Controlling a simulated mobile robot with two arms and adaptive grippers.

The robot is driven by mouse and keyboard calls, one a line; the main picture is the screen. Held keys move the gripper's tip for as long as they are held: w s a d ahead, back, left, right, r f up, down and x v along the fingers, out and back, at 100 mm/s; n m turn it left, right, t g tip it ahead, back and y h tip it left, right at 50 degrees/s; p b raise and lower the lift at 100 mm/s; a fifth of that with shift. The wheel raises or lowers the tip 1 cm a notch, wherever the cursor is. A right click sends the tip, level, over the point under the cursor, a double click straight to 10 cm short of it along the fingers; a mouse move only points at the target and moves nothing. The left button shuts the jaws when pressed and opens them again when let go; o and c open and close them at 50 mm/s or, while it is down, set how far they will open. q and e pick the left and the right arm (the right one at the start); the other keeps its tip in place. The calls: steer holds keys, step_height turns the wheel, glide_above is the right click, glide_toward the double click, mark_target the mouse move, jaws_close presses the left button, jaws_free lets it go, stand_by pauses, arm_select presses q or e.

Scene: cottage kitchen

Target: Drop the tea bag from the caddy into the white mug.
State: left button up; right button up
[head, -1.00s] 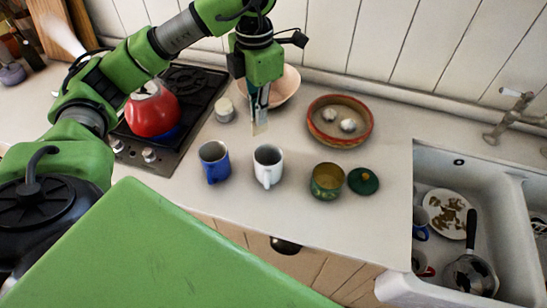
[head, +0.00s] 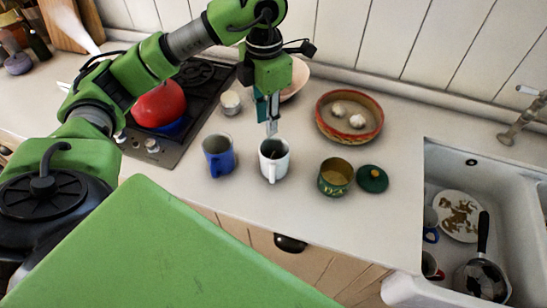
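The white mug (head: 284,165) stands upright on the counter, its handle toward me. My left gripper (head: 269,130) points down just above and behind its rim. Its fingers show nearly edge-on, so I cannot tell whether they are open or shut. No tea bag shows clearly now; the mug's inside has a dark patch that I cannot make out. The green and gold caddy (head: 334,184) stands open to the right of the mug, its inside yellowish. Its dark green lid (head: 372,179) lies beside it. My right gripper is not in view.
A blue mug (head: 218,160) stands just left of the white mug. Behind are a small white jar (head: 230,103), a pink bowl (head: 297,80) and a red-rimmed bowl (head: 372,133) with garlic. A red kettle (head: 160,104) sits on the hob. The sink (head: 455,270) at right holds dishes.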

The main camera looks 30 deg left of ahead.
arm_select(q)
step_height(320, 180, up, 12)
stand_by(0.9)
steer(key=shift+f, duration=0.1)
stand_by(0.4)
